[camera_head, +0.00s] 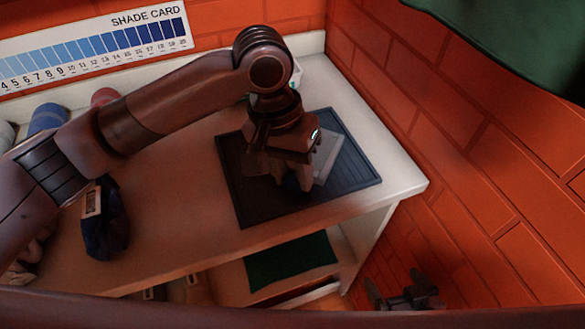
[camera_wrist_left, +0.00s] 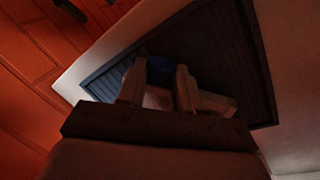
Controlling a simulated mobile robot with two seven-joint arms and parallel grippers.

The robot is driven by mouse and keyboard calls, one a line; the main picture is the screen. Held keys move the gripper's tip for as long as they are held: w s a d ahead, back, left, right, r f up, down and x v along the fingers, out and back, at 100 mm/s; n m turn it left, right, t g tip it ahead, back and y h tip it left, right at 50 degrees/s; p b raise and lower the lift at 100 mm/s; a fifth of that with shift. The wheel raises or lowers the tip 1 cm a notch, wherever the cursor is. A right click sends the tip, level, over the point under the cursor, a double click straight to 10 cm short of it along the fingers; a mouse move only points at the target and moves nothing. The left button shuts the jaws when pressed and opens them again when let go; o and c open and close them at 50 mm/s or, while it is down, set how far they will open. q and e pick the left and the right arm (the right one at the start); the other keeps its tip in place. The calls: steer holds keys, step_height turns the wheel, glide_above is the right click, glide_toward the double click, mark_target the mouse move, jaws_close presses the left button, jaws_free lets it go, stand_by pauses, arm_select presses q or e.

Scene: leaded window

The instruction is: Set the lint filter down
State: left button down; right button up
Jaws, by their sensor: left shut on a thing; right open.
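My left gripper (camera_head: 290,182) is low over a dark ribbed tray (camera_head: 250,206) on the pale counter. It is shut on the lint filter, mostly hidden by the fingers and wrist. A pale translucent flat part, seemingly of the filter (camera_head: 327,158), shows to the right of the gripper. In the left wrist view a blue part (camera_wrist_left: 160,68) shows at the fingertips, over the tray (camera_wrist_left: 230,45). I cannot tell whether the filter touches the tray. My right gripper (camera_head: 405,292) is open and empty, low at the right, beside the counter.
A dark blue bag-like thing with a label (camera_head: 104,222) stands at the counter's front left. A blue roll (camera_head: 47,118) and other rolls lie at the back left. A shelf with a green cloth (camera_head: 290,262) is below. An orange brick wall (camera_head: 450,130) bounds the right side.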

arm_select(q)
steer(key=c, duration=0.8)
jaws_free()
steer(key=shift+o, duration=0.2)
step_height(320, 180, up, 12)
steer(key=a, duration=0.2)
steer(key=shift+w+p, duration=0.35)
steer(key=shift+w, duration=0.1)
